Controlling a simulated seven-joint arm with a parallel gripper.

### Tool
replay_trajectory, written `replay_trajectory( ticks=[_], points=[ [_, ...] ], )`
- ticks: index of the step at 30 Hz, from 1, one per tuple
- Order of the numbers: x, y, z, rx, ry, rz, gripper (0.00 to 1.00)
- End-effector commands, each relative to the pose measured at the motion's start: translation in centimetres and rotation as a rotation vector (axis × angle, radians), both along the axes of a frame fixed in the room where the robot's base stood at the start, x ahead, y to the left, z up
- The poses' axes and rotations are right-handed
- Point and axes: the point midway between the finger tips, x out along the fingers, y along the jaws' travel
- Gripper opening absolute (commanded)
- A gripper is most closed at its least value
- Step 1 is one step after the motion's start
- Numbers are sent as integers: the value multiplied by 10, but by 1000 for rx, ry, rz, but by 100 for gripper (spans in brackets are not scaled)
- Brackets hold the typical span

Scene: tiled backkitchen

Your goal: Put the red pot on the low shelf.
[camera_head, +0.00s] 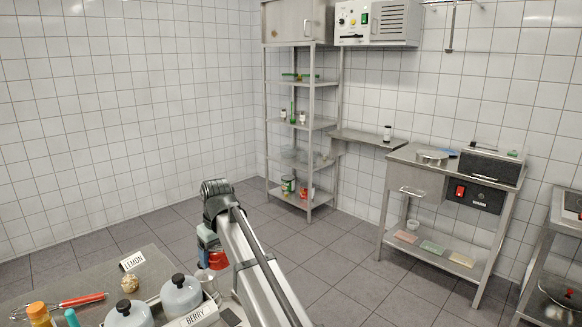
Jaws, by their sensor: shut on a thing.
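My arm rises from the bottom of the view, bends at a dark joint, and drops to my gripper (207,254) above the near counter's right side. The gripper is shut on a small red thing, which looks like the red pot (218,261); the arm hides part of it, and the fingertips are hard to make out. Two low shelves show: the lower shelf (403,252) of the steel table at right, with several coloured flat pads on it, and the bottom shelf (319,196) of the tall rack, with a green-and-white can and a red item.
The near counter (90,273) holds two grey lidded pots (182,297), red tongs (70,301), an orange-capped bottle (39,314) and LEMON and BERRY labels. Tiled floor between counter and rack is clear.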

Motion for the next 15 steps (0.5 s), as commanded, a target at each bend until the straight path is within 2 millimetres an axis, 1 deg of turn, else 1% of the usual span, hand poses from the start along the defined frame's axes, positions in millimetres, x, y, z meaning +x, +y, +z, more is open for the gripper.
replay_trajectory(
  ticks=[1, 2, 3, 8, 9, 14, 15],
  points=[
    [1, -23, -8, -1, 1, -39, 29],
    [3, -33, -12, -1, 2, -62, 29],
    [5, -49, -18, -1, 1, -93, 29],
    [10, -109, -39, -1, 0, -215, 29],
    [11, -124, -44, -1, 1, -247, 29],
    [9, -182, -64, -1, 1, -367, 29],
    [8, -197, -68, 0, 1, -398, 29]
  ],
)
